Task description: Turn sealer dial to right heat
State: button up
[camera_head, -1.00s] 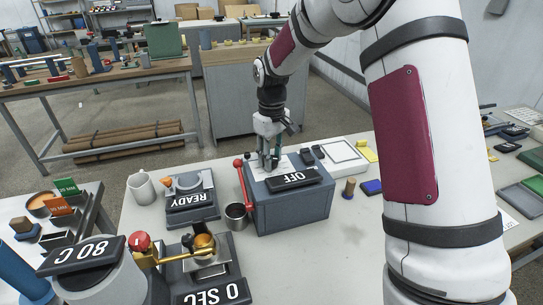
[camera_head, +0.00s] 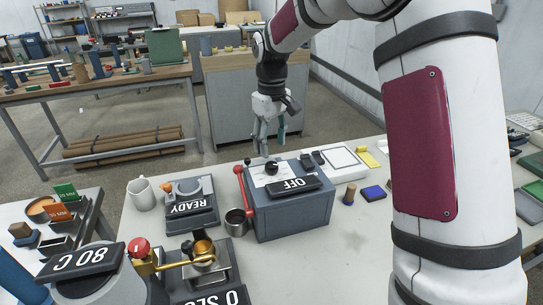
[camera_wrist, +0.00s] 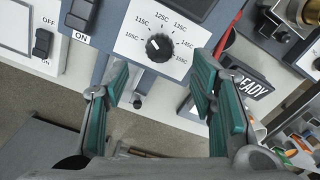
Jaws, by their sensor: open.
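The sealer (camera_head: 290,212) is a blue-grey box on the pale table, with a red lever at its left and a front display reading OFF. Its black dial (camera_head: 272,168) sits on a white top plate. In the wrist view the dial (camera_wrist: 159,47) is ringed by marks from 105C to 155C. Its small pale mark seems to face the upper left, but the exact setting is hard to read. My gripper (camera_head: 268,150) is open and empty, above and behind the dial. In the wrist view its green-padded fingers (camera_wrist: 160,68) stand apart on either side, not touching the dial.
A metal cup (camera_head: 237,222) stands close to the sealer's left side. Further left are the READY device (camera_head: 188,212) and a white mug (camera_head: 142,194).

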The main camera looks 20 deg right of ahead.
aim_at(272, 165)
jog(key=shift+r, duration=2.55)
